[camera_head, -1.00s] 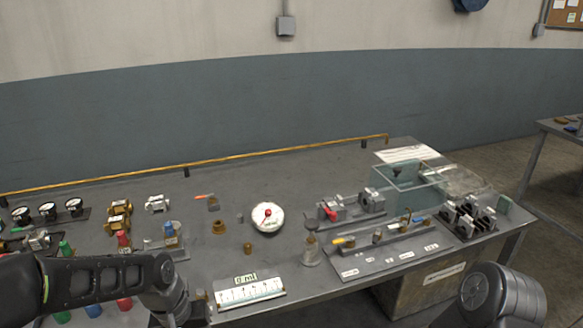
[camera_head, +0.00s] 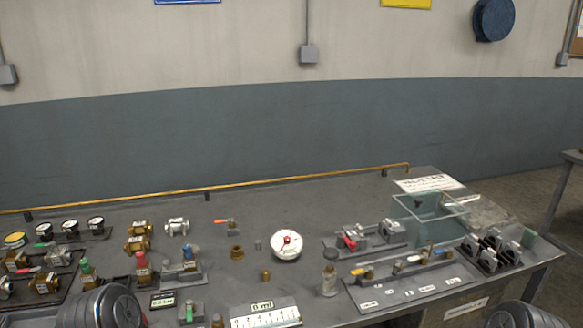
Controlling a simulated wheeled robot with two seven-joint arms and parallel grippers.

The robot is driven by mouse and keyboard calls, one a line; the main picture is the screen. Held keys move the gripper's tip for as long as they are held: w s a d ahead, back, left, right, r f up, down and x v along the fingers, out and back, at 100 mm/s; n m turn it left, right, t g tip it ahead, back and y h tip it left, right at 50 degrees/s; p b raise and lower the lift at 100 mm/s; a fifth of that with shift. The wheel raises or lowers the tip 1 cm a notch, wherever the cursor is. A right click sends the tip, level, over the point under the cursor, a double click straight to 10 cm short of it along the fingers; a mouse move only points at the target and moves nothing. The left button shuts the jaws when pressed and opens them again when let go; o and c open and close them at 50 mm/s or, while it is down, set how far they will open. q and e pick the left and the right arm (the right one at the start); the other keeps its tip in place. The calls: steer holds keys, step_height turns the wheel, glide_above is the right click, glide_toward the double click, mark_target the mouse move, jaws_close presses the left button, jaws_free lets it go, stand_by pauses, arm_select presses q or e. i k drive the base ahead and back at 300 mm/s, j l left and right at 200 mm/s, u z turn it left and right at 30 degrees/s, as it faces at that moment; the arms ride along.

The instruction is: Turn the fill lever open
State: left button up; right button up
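A labelled plate (camera_head: 408,291) at the right of the bench carries a row of fittings. A loose-looking orange-handled valve (camera_head: 226,223) lies near the middle back. The labels are too small to read, so I cannot tell which is the fill lever. Neither gripper shows; only dark rounded parts of my arms appear at the bottom corners.
A clear tank (camera_head: 428,212) stands behind the plate, with black clamp blocks (camera_head: 486,251) to its right.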

mark_target(449, 249)
steer(key=i+l+z, duration=0.1)
steer(key=i+l, duration=0.15)
steer(key=l, duration=0.2)
steer(key=i+l+z, duration=0.15)
steer(key=l, duration=0.3)
steer(key=i+l+z, duration=0.1)
steer(key=i+l, duration=0.25)
steer(key=l+z, duration=0.3)
